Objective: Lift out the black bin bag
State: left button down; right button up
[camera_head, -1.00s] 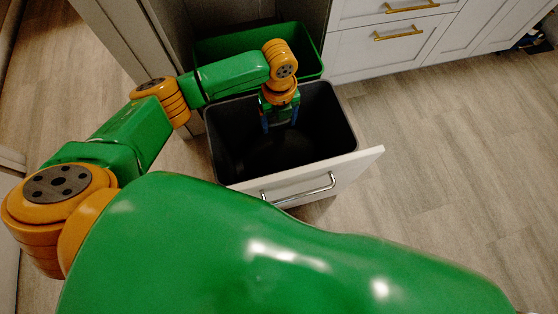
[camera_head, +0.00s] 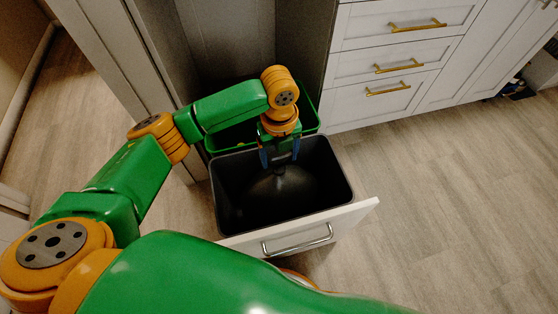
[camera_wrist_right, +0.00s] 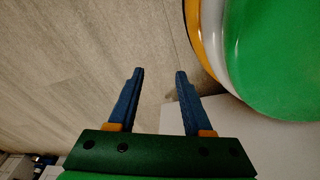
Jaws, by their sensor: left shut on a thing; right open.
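The black bin bag (camera_head: 275,193) is a dark, rounded shape with a peak, inside the dark grey bin (camera_head: 340,165) in the pulled-out drawer. My left gripper (camera_head: 278,165) points down into this bin and is shut on the top of the bag. The bag still sits within the bin's walls; its lower part blends into the dark inside. My right gripper (camera_wrist_right: 158,75) shows in the right wrist view, open and empty, over the floor. It is not seen in the head view.
A green bin (camera_head: 222,137) stands behind the dark one. The white drawer front (camera_head: 345,219) with its metal handle (camera_head: 298,241) is at the front. White cabinets (camera_head: 400,65) line the back right. The wooden floor (camera_head: 450,200) to the right is clear.

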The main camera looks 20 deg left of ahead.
pick_arm(q)
jog(key=shift+r, duration=0.3)
pick_arm(e)
jog(key=shift+s+d, duration=0.1)
pick_arm(q)
jog(key=shift+r+p, duration=0.6)
jog(key=shift+p, duration=0.1)
notch_tip(320, 180, up, 2)
jog(key=p, duration=0.3)
jog(key=shift+r, duration=0.2)
notch_tip(320, 180, up, 2)
jog(key=shift+r+p, duration=0.1)
jog(key=shift+p, duration=1.15)
notch_tip(320, 180, up, 4)
jog(key=p, duration=0.4)
jog(key=shift+f, duration=0.25)
notch_tip(320, 180, up, 14)
jog(key=p, duration=1.6)
jog(key=shift+f, duration=0.15)
pick_arm(e)
jog(key=s+a+r, duration=0.1)
jog(key=s+r, duration=0.2)
jog(key=r, duration=0.9)
jog(key=s+a+r+g, duration=0.1)
jog(key=s+r, duration=0.2)
jog(key=r, duration=1)
jog(key=shift+r, duration=0.3)
jog(key=shift+w, duration=0.1)
